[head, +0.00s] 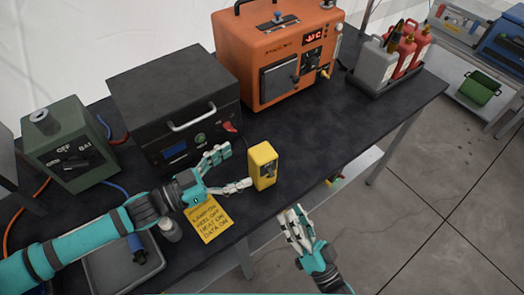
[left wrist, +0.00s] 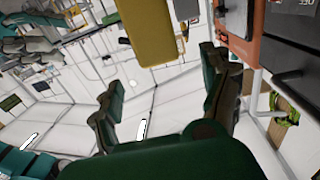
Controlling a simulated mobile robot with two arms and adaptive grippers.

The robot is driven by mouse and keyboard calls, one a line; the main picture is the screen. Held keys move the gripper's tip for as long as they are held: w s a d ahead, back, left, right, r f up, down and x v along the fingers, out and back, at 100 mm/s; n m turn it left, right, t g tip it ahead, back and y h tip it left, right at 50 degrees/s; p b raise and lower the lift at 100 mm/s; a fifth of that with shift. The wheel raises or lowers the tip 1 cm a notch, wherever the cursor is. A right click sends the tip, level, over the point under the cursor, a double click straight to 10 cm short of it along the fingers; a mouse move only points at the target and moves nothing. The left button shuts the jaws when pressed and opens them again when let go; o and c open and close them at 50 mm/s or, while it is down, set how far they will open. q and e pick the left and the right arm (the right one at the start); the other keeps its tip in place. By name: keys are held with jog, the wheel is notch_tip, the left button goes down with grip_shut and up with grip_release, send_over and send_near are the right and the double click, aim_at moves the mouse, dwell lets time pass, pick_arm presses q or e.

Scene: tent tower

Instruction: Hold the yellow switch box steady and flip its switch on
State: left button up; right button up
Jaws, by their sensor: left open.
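The yellow switch box (head: 263,166) stands upright near the front edge of the dark table, with a metal switch on its front face. Whether the switch is on or off is too small to tell. My left gripper (head: 238,168) is open just left of the box, one finger behind and one near its lower left side. In the left wrist view, the yellow box (left wrist: 148,30) shows beyond the spread fingers of my left gripper (left wrist: 165,95), with no clear contact. My right gripper (head: 295,222) is in front of the table edge, apart from the box; its fingers look close together.
A black case (head: 170,100) and an orange unit (head: 280,60) stand behind the box. A green box (head: 68,145) is at left. A yellow note (head: 208,222) and grey tray (head: 110,270) lie near the front. Fuel cans (head: 375,62) stand at the right; table between is clear.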

aim_at(252, 158)
pick_arm(q)
jog(key=x, duration=0.8)
